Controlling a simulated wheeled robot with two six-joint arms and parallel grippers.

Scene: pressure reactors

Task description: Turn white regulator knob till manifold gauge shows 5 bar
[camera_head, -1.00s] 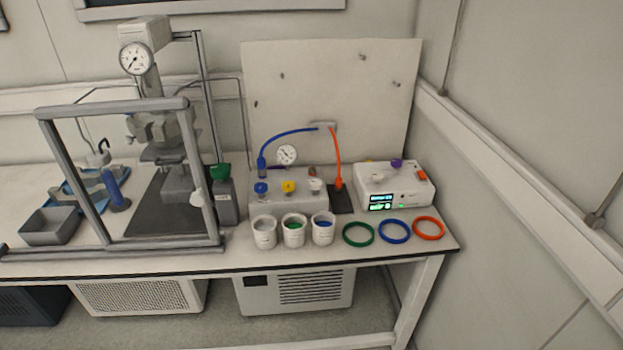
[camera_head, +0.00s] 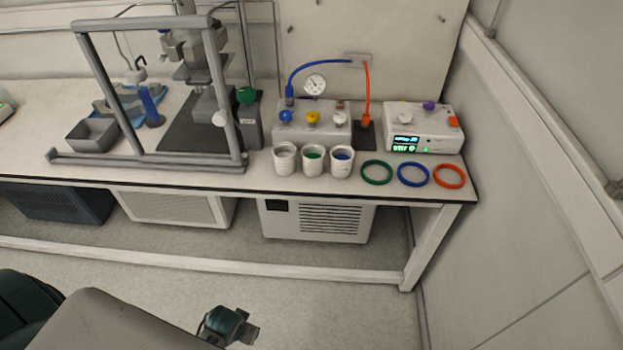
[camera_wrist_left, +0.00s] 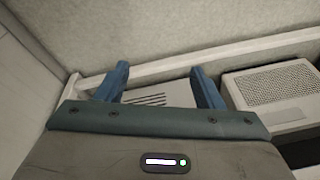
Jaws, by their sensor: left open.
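The grey manifold block (camera_head: 285,132) stands on the bench in the head view. A white knob (camera_head: 340,118) sits at its right, beside a yellow knob (camera_head: 312,117) and a blue knob (camera_head: 286,116). A round white dial gauge (camera_head: 315,84) stands behind the block; its needle is too small to read. My left gripper (camera_head: 236,328) is low in front of the bench, well away from the knobs. The left wrist view shows its two blue fingers (camera_wrist_left: 160,84) apart with nothing between them. My right gripper is not in view.
Three white cups (camera_head: 313,162) stand before the manifold. Green, blue and orange rings (camera_head: 413,175) lie right of them, before a white control box (camera_head: 424,140). A metal frame (camera_head: 150,165) stands left. Blue and orange hoses (camera_head: 367,95) rise behind. Floor before the bench is clear.

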